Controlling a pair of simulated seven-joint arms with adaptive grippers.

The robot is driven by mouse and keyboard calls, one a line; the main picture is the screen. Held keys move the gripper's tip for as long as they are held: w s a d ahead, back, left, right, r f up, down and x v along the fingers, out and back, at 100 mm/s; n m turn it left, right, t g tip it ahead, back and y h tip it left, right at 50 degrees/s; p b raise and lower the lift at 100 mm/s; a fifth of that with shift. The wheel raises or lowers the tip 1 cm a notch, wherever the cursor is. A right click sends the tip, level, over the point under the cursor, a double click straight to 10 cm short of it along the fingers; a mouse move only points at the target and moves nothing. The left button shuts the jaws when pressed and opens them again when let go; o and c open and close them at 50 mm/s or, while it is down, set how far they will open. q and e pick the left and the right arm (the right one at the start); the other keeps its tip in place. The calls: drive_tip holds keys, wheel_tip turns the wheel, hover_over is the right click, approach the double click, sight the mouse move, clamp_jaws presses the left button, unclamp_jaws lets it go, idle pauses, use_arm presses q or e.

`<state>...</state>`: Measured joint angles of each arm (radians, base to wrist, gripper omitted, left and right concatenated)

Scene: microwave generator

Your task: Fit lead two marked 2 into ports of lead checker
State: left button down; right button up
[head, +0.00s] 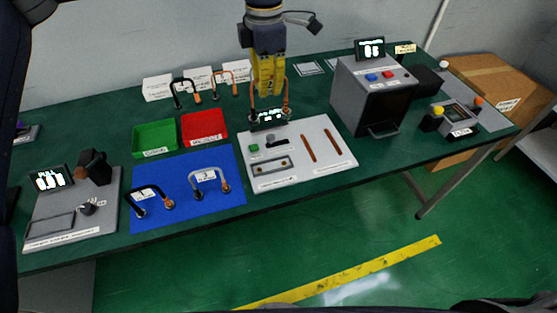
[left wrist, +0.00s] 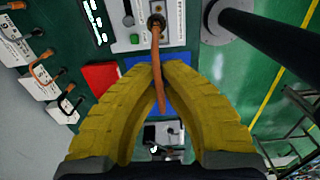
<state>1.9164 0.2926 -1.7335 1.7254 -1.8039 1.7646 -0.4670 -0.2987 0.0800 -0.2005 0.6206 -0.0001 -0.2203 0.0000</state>
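My left gripper (head: 268,88) reaches down from the top of the head view with yellow fingers. In the left wrist view its fingertips (left wrist: 160,66) are closed on an orange-brown lead (left wrist: 157,45). In the head view this lead (head: 287,92) hangs as a loop, with a dark left end and an orange right end. Its ends are over or at the rear left of the white board (head: 320,172), by a small display (head: 270,117). I cannot tell whether the ends are seated. The number on the held lead is hidden. My right gripper is out of view.
A black lead (head: 149,190) and a grey lead (head: 209,172) lie on the blue mat (head: 180,212). Green (head: 155,139) and red (head: 204,126) trays stand behind. Two more leads stand by white boxes (head: 157,88). A grey box unit (head: 375,105) stands right of the board.

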use_arm(q)
wheel_tip(320, 180, down, 20)
drive_tip(key=shift+r, duration=0.2)
idle(0.5)
drive_tip(key=shift+f, duration=0.15)
drive_tip(key=c, duration=1.6)
unclamp_jaws()
wheel_tip(320, 180, up, 12)
drive_tip(key=shift+r, duration=0.2)
